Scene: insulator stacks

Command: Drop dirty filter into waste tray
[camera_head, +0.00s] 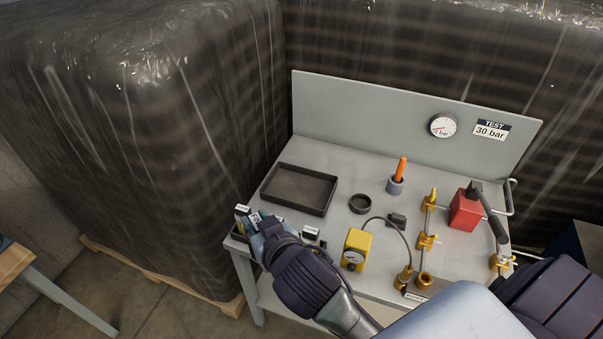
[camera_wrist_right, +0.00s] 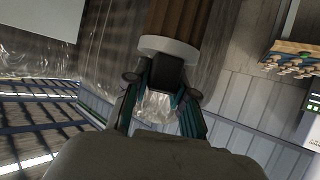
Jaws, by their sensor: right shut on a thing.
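My right gripper (camera_head: 257,226) is at the front left corner of the bench, beside small labelled holders. In the wrist view, my right gripper (camera_wrist_right: 163,92) is shut at the dark stub below the white end cap of a brown ribbed filter (camera_wrist_right: 178,17). The filter's far end is out of frame. In the head view I cannot make out the filter at the gripper. A shallow black tray (camera_head: 268,196) lies empty on the bench, behind and right of the gripper; I see no label on it. My left gripper is not in view.
The grey bench (camera_head: 345,235) carries a small dark ring (camera_head: 360,204), an orange-handled tool in a cup (camera_head: 396,183), a yellow gauge box (camera_head: 356,250), brass fittings and a red block (camera_head: 465,209). A grey back panel (camera_head: 370,110) rises behind. Wrapped pallets stand behind and left.

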